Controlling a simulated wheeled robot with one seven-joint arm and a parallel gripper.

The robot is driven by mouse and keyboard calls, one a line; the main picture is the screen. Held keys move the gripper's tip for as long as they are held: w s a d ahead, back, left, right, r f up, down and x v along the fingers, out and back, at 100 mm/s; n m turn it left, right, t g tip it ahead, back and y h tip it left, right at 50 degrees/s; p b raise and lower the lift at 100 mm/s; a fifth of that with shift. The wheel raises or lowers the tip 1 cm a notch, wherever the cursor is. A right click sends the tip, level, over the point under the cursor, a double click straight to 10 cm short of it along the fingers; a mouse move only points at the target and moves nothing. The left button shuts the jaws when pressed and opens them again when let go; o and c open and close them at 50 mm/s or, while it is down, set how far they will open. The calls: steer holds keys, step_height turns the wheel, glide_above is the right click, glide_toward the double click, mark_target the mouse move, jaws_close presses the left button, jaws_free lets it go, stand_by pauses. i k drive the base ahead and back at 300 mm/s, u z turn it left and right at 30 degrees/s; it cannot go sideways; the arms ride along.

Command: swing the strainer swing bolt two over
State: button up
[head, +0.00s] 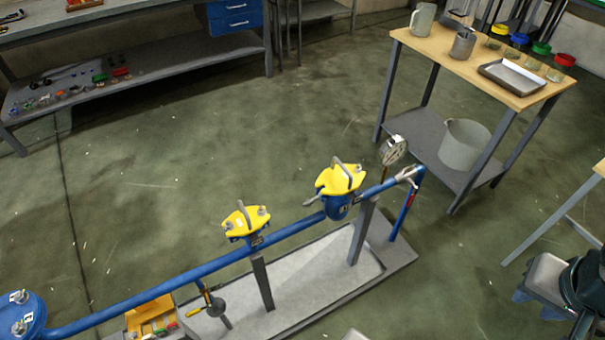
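A blue pipe run carries two yellow-topped fittings, a smaller one (246,220) in the middle and a larger one (340,180) with an upright grey handle to its right. Silver bolt ends or nuts show on the yellow tops. At the lower left corner, a round blue cover (22,312) also carries silver bolts and small white tags, partly cut off by the frame. The tags are too small to read surely, so I cannot tell which bolt is the strainer's swing bolt two.
The pipe stands on a grey skid (330,275) with a gauge (393,150) at its right end. A wooden-topped table (455,55) stands behind it, a workbench (140,25) at upper left. The middle floor is clear.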

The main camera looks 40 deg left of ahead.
mark_target(312, 201)
steer(key=u, duration=1.75)
steer(key=i, duration=0.5)
steer(key=u, duration=1.2)
steer(key=k, duration=1.35)
steer(key=z, duration=0.7)
steer(key=i, duration=0.95)
